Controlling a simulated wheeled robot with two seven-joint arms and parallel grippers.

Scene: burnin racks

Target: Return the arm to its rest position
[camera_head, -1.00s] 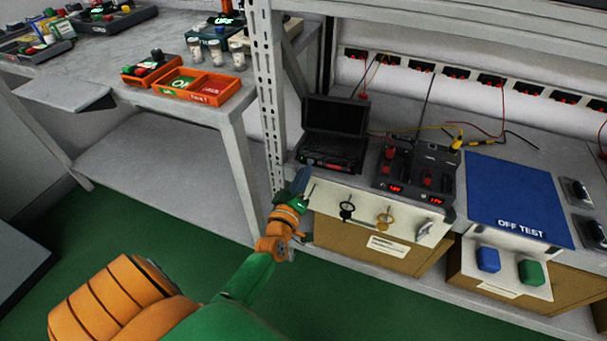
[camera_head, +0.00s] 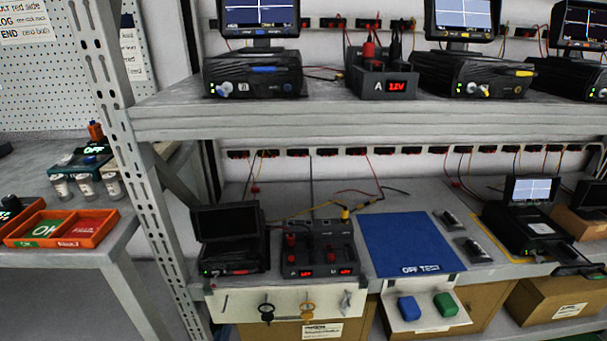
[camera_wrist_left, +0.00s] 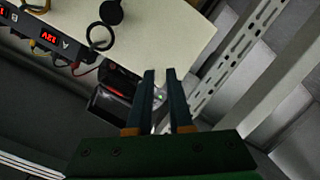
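My left gripper (camera_wrist_left: 160,76) shows in the left wrist view, its two dark fingers parted by a narrow gap with nothing between them. Behind the fingertips are the rack's perforated upright (camera_wrist_left: 250,55), a black device (camera_wrist_left: 112,103) and a pale panel (camera_wrist_left: 150,35) with a black ring-topped hook (camera_wrist_left: 101,32). The fingers appear apart from all of these. Neither of my arms shows in the head view. My right gripper is in no view.
The head view shows the rack's upper shelf (camera_head: 350,118) with several instruments, and a lower shelf with a black device (camera_head: 228,238), a power supply (camera_head: 318,248) and a blue mat (camera_head: 408,243). An orange tray (camera_head: 62,230) lies on the left table.

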